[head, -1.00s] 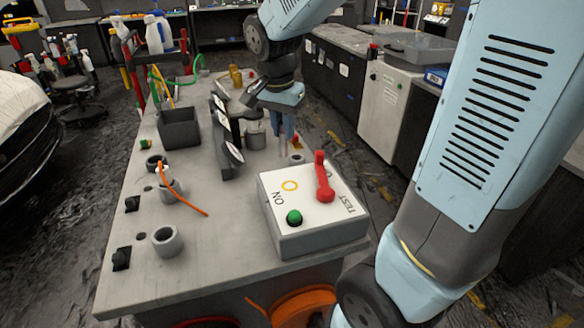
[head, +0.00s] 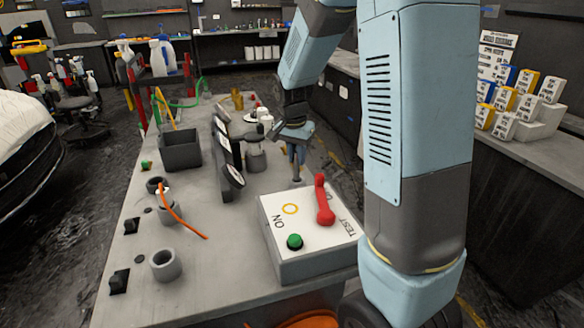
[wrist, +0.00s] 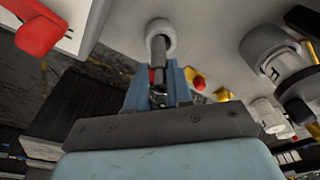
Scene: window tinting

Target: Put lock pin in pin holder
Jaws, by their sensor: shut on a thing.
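My gripper (head: 297,152) points down over the bench, just behind the white control box. Its blue fingers (wrist: 160,88) are shut on a dark grey lock pin (wrist: 157,58) in the wrist view. The pin's far end lines up with the opening of a pale round pin holder (wrist: 160,30). The end looks to be at or inside the opening, but I cannot tell how deep.
The control box (head: 283,252) with a red lever (head: 323,200) and green button (head: 294,241) stands close in front of my gripper. A dark gauge panel (head: 228,160) and grey cylinder (head: 256,160) stand to the left. A black bin (head: 180,149) is farther left.

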